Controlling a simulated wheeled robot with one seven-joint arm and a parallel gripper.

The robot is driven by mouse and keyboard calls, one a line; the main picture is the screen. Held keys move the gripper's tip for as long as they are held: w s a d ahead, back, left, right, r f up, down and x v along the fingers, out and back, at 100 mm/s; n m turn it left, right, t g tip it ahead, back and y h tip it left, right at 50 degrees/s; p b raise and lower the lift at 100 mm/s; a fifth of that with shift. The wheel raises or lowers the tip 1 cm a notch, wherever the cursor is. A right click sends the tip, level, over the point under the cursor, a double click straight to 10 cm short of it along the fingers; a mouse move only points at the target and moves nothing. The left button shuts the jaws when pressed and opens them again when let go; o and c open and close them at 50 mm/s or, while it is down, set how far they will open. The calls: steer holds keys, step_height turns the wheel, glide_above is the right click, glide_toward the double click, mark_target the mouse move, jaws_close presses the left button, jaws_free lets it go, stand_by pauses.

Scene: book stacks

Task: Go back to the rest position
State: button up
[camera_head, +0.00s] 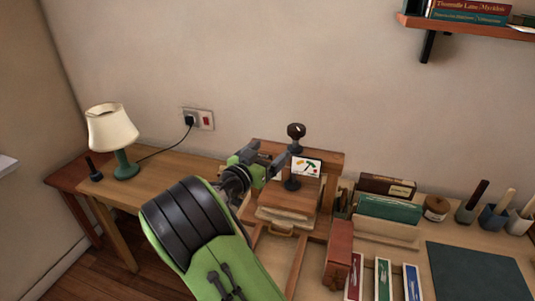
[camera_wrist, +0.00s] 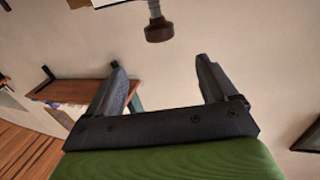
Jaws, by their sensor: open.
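My gripper (camera_head: 268,155) is on the green arm reaching up over the desk in the head view, just left of the dark round knob (camera_head: 296,131) of a wooden press (camera_head: 327,190). In the wrist view my gripper (camera_wrist: 162,72) shows two dark fingers spread apart with nothing between them. The brown knob (camera_wrist: 158,31) shows beyond the fingertips there, apart from them. My arm hides part of the desk and the press's left side.
A cream lamp (camera_head: 112,128) stands on the left table (camera_head: 158,163). Books (camera_head: 390,209), a small jar (camera_head: 436,208), handled pots (camera_head: 493,216) and a dark mat (camera_head: 475,272) occupy the right. A wall shelf (camera_head: 470,27) holds books at upper right.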

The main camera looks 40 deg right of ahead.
stand_by(0.3)
steer(key=s+a+r+n+y+p, duration=0.2)
steer(key=s+a+n+y, duration=0.4)
steer(key=s, duration=0.7)
steer(key=s+a+r+n+g+y+p, duration=0.1)
steer(key=s+a+n+y+p, duration=0.4)
steer(key=s+a+y, duration=0.5)
steer(key=s+a+r+n, duration=0.1)
steer(key=s+a+n, duration=0.1)
steer(key=s+a, duration=0.2)
steer(key=shift+s+a+n+y, duration=0.2)
steer(key=shift+n+y, duration=0.1)
